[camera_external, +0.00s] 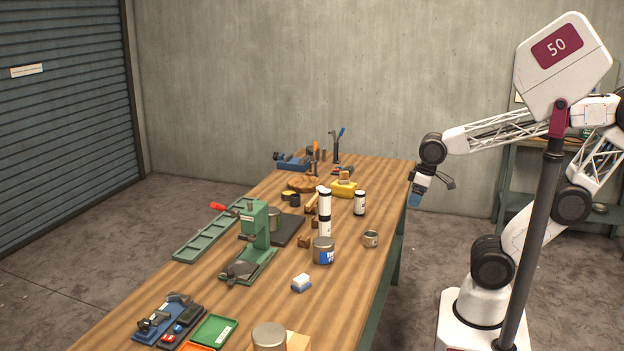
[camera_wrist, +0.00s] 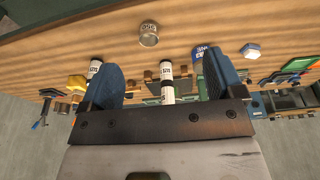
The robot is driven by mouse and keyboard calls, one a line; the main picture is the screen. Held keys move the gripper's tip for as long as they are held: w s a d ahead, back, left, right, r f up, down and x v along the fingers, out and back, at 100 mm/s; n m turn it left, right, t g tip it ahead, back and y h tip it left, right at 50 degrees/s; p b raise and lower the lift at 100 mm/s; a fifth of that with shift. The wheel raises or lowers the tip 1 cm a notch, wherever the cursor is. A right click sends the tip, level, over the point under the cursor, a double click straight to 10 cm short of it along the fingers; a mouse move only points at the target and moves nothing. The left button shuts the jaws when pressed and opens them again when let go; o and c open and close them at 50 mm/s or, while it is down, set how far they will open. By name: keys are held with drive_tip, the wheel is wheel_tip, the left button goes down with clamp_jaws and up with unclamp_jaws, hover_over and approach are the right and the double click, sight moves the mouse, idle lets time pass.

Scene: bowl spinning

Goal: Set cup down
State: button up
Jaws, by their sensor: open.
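A small grey metal cup (camera_external: 371,239) stands on the wooden table (camera_external: 342,300) near its right edge. In the wrist view the cup (camera_wrist: 148,34) is beyond my fingertips, in the upper middle. My gripper (camera_external: 414,202) hangs just off the table's right edge, up and to the right of the cup and apart from it. In the wrist view my gripper (camera_wrist: 161,62) has its two blue fingers spread wide, with nothing held between them.
A can with a blue label (camera_external: 324,251), a tall white cylinder (camera_external: 324,213) and a shorter one (camera_external: 360,203) stand near the cup. A green press (camera_external: 257,232) is farther left. The table around the cup's front is bare.

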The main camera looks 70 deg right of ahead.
drive_tip(key=m+g, duration=0.3)
drive_tip(key=m, duration=1.5)
hover_over(370, 239)
drive_tip(key=d, duration=0.3)
drive_tip(key=f, duration=1.5)
drive_tip(key=shift+w+a+f, duration=0.2)
drive_tip(key=shift+f, duration=0.05)
drive_tip(key=shift+f, duration=1.3)
drive_tip(key=shift+a+f, duration=0.15)
drive_tip(key=shift+f, duration=1.15)
drive_tip(key=shift+a+f, duration=0.1)
drive_tip(key=shift+f, duration=1.2)
